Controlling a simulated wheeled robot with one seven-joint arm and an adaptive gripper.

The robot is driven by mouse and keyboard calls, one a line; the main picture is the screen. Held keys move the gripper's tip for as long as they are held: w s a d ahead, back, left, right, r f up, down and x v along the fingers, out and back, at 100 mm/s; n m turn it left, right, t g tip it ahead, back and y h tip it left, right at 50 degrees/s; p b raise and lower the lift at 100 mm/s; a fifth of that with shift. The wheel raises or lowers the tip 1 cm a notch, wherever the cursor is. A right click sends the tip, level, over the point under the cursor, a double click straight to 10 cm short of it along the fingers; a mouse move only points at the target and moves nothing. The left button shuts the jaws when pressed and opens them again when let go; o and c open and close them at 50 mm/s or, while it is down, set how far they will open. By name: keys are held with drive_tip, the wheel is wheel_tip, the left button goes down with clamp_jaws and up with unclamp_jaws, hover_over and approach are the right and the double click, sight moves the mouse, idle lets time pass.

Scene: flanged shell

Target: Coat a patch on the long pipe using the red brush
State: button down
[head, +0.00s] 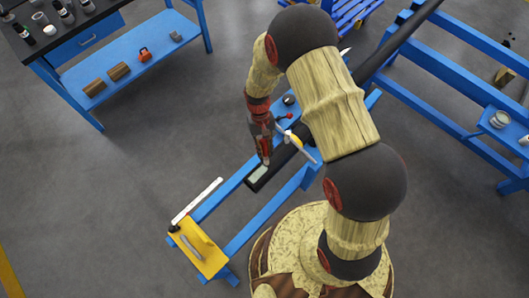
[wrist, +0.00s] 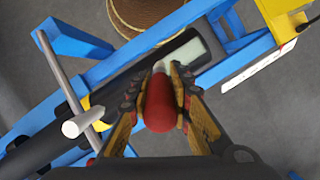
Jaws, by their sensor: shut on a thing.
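My gripper (wrist: 162,85) is shut on the red brush (wrist: 159,103), whose rounded red handle fills the space between the fingers in the wrist view. The brush's pale tip is mostly hidden between the fingertips. The long black pipe (wrist: 50,140) runs diagonally below, with a pale green-white patch (wrist: 192,52) near its end. The brush tip is just beside the patch's left edge; I cannot tell whether it touches. In the head view my gripper (head: 265,158) points down over the pipe's near end, close to the patch (head: 259,175). The pipe (head: 385,50) extends to the upper right.
A blue frame (head: 240,180) supports the pipe. A yellow tray (head: 200,257) sits at its near end, beside a white strip (head: 197,200). A yellow clamp with a pale bar (head: 300,147) crosses the pipe near my gripper. A blue workbench (head: 135,60) stands at upper left.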

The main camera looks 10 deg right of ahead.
sight(265, 145)
drive_tip(key=shift+w+d+r, duration=0.1)
drive_tip(key=shift+w+r, duration=0.1)
drive_tip(key=shift+r, duration=0.35)
drive_tip(key=shift+s+r+p, duration=0.1)
drive_tip(key=shift+r+p, duration=1.25)
drive_tip(key=shift+r, duration=0.45)
